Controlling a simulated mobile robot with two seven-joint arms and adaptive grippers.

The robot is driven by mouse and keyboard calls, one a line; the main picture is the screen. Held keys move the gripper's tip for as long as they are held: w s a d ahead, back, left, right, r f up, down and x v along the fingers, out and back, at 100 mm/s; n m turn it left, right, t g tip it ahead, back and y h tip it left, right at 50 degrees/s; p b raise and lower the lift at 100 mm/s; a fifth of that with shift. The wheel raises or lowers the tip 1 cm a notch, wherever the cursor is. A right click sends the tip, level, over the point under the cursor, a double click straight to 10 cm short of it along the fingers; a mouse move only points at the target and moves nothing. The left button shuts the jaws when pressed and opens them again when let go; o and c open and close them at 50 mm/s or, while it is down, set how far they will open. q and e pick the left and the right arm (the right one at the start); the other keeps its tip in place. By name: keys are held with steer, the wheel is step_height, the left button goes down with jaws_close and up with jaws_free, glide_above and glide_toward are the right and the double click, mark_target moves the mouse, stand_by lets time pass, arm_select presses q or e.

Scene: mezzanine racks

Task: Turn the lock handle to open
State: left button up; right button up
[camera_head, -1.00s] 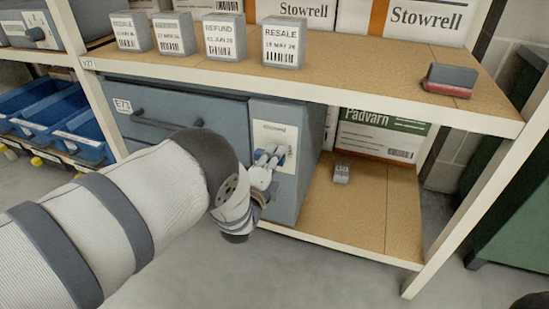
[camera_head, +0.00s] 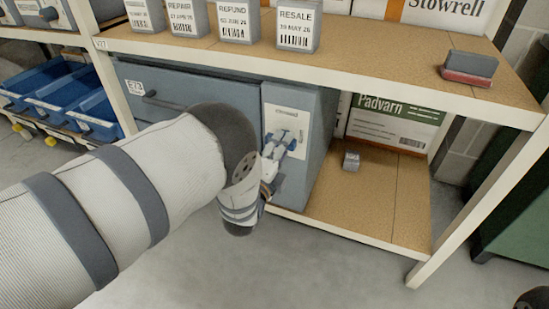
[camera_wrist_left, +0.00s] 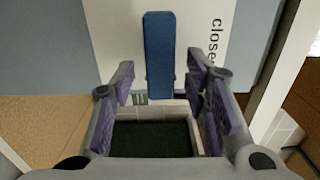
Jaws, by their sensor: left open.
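The lock handle is a blue bar (camera_wrist_left: 159,50), upright in the left wrist view, on a pale plate (camera_wrist_left: 205,25) with the partly cut-off word "close". In the head view this plate (camera_head: 281,118) is on the front of a grey-blue cabinet (camera_head: 316,130) marked E73. My left gripper (camera_head: 283,149) is at the lower part of the plate and partly covers the handle. In the left wrist view my left gripper (camera_wrist_left: 163,62) is open, with the handle between its fingers in the picture and a gap on both sides. I cannot tell how deep the handle sits between them. My right gripper is not in view.
The cabinet stands on a lower shelf (camera_head: 375,205) beside a Padvarn box (camera_head: 390,125) and a small grey block (camera_head: 351,160). The upper shelf (camera_head: 390,65) holds several labelled grey blocks and a red-and-grey block (camera_head: 469,68). Blue bins (camera_head: 95,115) stand at the left.

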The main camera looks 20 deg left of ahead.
arm_select(q)
steer(key=s, duration=0.9)
steer(key=shift+s+a, duration=0.2)
steer(key=shift+s, duration=0.1)
